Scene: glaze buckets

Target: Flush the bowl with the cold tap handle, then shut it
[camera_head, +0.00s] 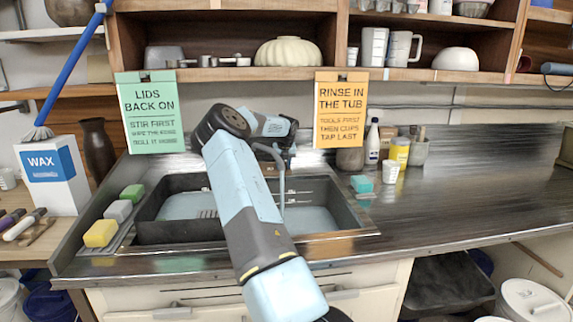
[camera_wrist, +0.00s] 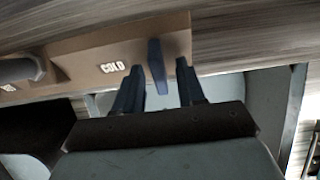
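The cold tap handle (camera_wrist: 157,67) is a blue lever on a brown tap block (camera_wrist: 175,40) marked COLD in the wrist view. My gripper (camera_wrist: 160,64) is open, its two dark blue fingers on either side of the lever with visible gaps; contact is not seen. In the head view my arm reaches over the sink, and my gripper and the handle are hidden or too small to tell. The grey curved spout (camera_head: 281,178) hangs over the sink (camera_head: 345,206), whose bowls look pale blue inside. I cannot tell whether water runs.
Yellow, grey and green sponges (camera_head: 117,211) lie along the sink's left edge. A teal sponge (camera_head: 362,184), a white cup (camera_head: 390,171) and bottles (camera_head: 372,142) stand to the right. Two signs hang from the shelf above. The right counter (camera_head: 470,190) is clear.

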